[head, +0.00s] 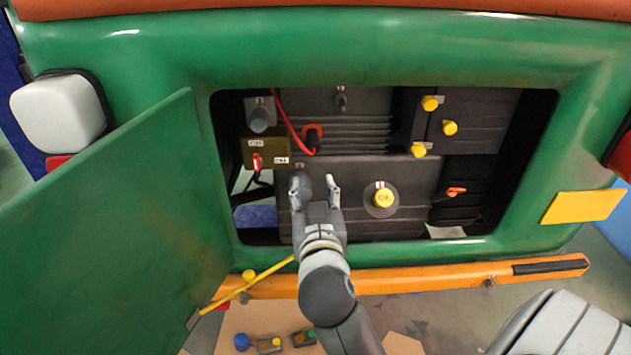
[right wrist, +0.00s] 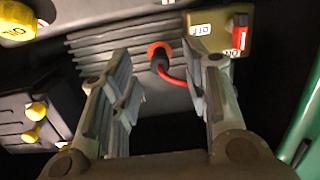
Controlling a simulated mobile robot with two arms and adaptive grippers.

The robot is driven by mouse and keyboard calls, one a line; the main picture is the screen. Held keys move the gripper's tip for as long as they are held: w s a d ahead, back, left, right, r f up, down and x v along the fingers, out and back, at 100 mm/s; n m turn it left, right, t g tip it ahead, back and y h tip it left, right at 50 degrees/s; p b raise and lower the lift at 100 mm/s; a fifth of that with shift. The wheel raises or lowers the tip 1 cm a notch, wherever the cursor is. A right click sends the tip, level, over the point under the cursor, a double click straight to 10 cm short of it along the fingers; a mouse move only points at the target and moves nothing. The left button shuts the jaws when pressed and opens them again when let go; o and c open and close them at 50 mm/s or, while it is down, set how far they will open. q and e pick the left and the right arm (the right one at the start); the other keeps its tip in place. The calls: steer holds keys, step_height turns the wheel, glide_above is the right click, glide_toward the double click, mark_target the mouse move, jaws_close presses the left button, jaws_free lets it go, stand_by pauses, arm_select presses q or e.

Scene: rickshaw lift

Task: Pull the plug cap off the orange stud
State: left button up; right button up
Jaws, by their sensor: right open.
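The orange stud (head: 313,131) shows as an orange ring on the dark engine block inside the open bay. It also shows in the right wrist view (right wrist: 160,48). A black plug cap (head: 313,148) with a red cable sits at the stud; in the right wrist view the cap (right wrist: 158,65) covers the ring's middle. My right gripper (head: 316,186) is open and empty, below the cap in the head view. In the right wrist view its fingers (right wrist: 166,88) stand apart with the cap and cable seen between them, not touching. My left gripper is not in view.
The green door (head: 120,210) stands open at left. The bay holds a yellow oil cap (head: 383,198), several yellow knobs (head: 450,127), a red switch (head: 257,162) and an orange handle (head: 456,191). A yellow rod (head: 245,284) slants below the opening, by the orange bumper (head: 430,278).

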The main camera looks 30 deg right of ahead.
mark_target(314, 149)
steer(key=shift+m+h, duration=0.4)
steer(key=shift+h, duration=0.2)
steer(key=w+d+r, duration=0.1)
steer(key=w, duration=0.1)
steer(key=w+d+r+p, duration=0.1)
steer(key=w+d, duration=0.1)
steer(key=w+d+r, duration=0.1)
steer(key=w, duration=0.2)
steer(key=shift+d, duration=0.4)
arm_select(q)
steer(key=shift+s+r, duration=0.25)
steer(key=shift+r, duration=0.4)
arm_select(e)
steer(key=shift+x, duration=0.85)
steer(key=shift+r, duration=0.1)
steer(key=c, duration=0.8)
steer(key=shift+t, duration=0.3)
steer(key=shift+c, duration=0.2)
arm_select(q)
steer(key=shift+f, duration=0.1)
arm_select(e)
steer(key=shift+v, duration=2.1)
